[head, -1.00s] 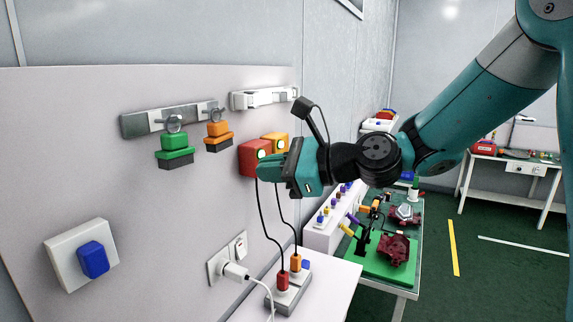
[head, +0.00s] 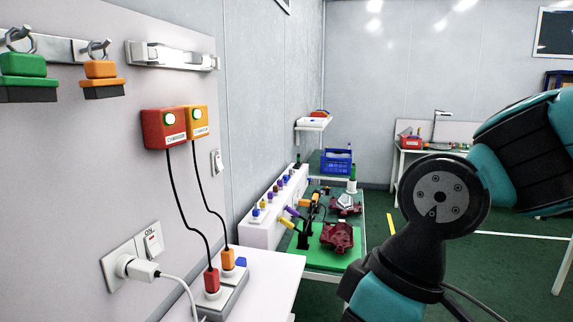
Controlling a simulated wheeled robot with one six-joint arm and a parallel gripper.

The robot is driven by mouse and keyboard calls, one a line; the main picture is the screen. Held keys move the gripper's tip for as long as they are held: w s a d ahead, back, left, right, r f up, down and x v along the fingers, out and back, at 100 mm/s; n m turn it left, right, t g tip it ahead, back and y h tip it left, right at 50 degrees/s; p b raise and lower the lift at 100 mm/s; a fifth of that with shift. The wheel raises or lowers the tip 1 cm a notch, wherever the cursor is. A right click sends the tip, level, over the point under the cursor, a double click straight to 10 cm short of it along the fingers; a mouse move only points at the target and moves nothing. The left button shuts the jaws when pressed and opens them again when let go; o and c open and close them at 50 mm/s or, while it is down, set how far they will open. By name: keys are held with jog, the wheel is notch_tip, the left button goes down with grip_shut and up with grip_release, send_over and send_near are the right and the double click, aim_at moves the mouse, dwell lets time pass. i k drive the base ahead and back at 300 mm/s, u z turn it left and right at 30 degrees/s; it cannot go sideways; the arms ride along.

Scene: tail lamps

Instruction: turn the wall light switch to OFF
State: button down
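A small white wall switch (head: 216,162) is on the panel's right part, just right of the red and orange boxes. Its lever position is too small to tell.
A socket (head: 131,260) with a rocker marked ON holds a white plug. A red box (head: 163,130) and an orange box (head: 198,121) have cables down to a power strip (head: 222,290). A workbench with a green mat (head: 318,257) stands beyond. Floor shows at right.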

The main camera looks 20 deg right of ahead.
aim_at(218, 165)
jog(key=z, duration=0.85)
jog(key=i, duration=1.55)
jog(key=u, duration=1.65)
